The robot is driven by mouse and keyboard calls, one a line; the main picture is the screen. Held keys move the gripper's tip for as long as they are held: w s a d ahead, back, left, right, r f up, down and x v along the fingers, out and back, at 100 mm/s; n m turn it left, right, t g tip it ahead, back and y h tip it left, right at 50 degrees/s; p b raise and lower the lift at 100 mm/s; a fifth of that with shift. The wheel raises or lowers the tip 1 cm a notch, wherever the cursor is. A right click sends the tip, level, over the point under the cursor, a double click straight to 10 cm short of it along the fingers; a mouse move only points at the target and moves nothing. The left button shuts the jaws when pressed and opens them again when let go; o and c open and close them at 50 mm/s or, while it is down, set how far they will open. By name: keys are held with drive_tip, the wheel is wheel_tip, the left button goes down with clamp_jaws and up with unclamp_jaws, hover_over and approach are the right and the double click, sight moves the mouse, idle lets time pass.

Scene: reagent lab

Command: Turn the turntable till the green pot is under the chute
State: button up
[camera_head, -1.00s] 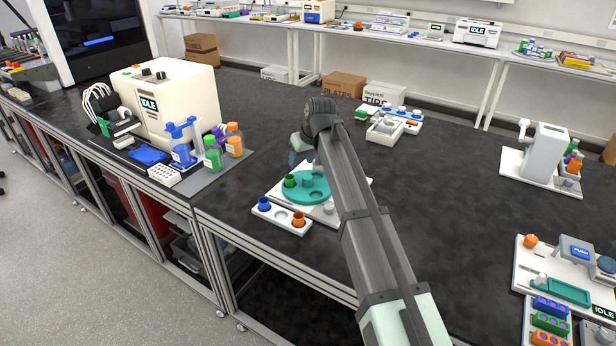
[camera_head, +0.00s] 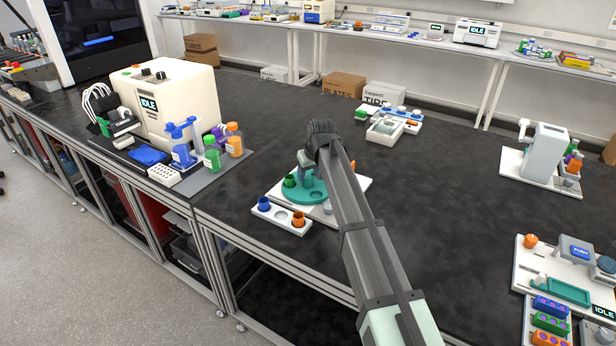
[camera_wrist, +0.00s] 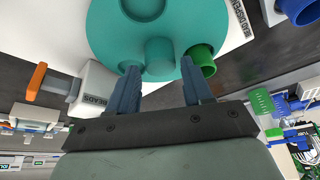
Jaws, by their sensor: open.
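The teal turntable (camera_head: 305,193) lies on a white base, partly hidden by my arm. It also shows at the top of the wrist view (camera_wrist: 105,38), with a raised round post (camera_wrist: 160,52) and a recess. The green pot (camera_head: 289,181) stands at the turntable's left edge; in the wrist view the green pot (camera_wrist: 203,58) is beside my right finger. My gripper (camera_wrist: 160,68) is open, its fingertips on either side of the post; I cannot tell if they touch it. The chute is not clearly visible.
A white tray (camera_head: 281,216) in front of the turntable holds a blue pot (camera_head: 264,203) and an orange pot (camera_head: 298,219). Bottles (camera_head: 212,153) and a cream machine (camera_head: 178,100) stand to the left.

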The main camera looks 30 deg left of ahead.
drive_tip(key=shift+x, duration=1.15)
clamp_jaws()
